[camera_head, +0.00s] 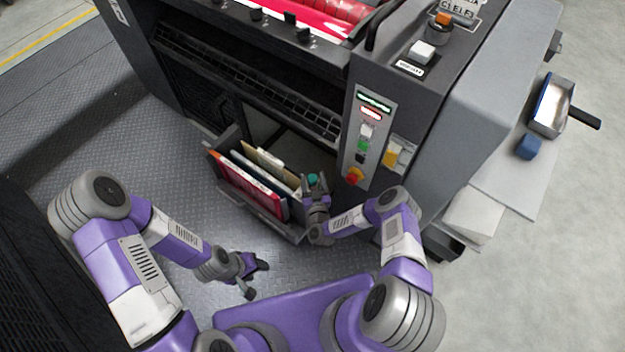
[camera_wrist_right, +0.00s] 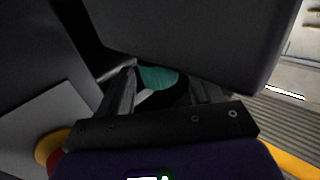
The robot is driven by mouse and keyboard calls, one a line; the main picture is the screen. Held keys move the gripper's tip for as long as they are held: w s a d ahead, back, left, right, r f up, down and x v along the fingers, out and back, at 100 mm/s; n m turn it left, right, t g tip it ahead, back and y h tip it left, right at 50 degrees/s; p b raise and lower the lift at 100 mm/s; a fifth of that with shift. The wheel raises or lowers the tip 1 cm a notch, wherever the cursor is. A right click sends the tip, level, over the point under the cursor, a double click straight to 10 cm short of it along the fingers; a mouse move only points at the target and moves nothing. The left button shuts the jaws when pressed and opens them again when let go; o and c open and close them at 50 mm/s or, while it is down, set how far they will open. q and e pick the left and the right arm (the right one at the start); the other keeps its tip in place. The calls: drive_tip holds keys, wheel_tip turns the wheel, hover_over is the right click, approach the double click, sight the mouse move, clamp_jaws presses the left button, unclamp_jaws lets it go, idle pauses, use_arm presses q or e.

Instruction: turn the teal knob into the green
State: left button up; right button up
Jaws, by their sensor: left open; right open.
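The teal knob (camera_head: 312,179) shows as a small round patch at the tip of my right gripper (camera_head: 314,188), low at the front of the press. In the right wrist view the teal knob (camera_wrist_right: 157,77) lies between the spread fingers of my right gripper (camera_wrist_right: 163,82), partly hidden by a dark block above it. I cannot tell whether the fingers touch it. No green mark around the knob can be made out. My left gripper (camera_head: 257,273) is open and empty above the metal floor, well away from the knob.
An open bin (camera_head: 222,170) with several upright folders stands left of my right gripper. Metal floor (camera_head: 180,270) around my left gripper is clear.

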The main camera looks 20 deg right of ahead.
drive_tip(key=shift+w, duration=0.5)
drive_tip(key=shift+c, duration=0.3)
drive_tip(key=c, duration=0.9)
drive_tip(key=shift+n+y, duration=0.4)
drive_tip(key=shift+y, duration=0.2)
drive_tip(key=n+y, duration=0.2)
drive_tip(key=y, duration=0.1)
drive_tip(key=n+y, duration=0.1)
drive_tip(key=y, duration=0.2)
drive_tip(key=shift+d+n, duration=0.1)
drive_tip(key=shift+n, duration=0.3)
drive_tip(key=n+g+y, duration=0.2)
drive_tip(key=y, duration=0.1)
drive_tip(key=n+g+y, duration=0.2)
drive_tip(key=n+y, duration=0.1)
drive_tip(key=y, duration=0.1)
drive_tip(key=shift+n+g+y, duration=0.3)
drive_tip(key=shift+g, duration=0.1)
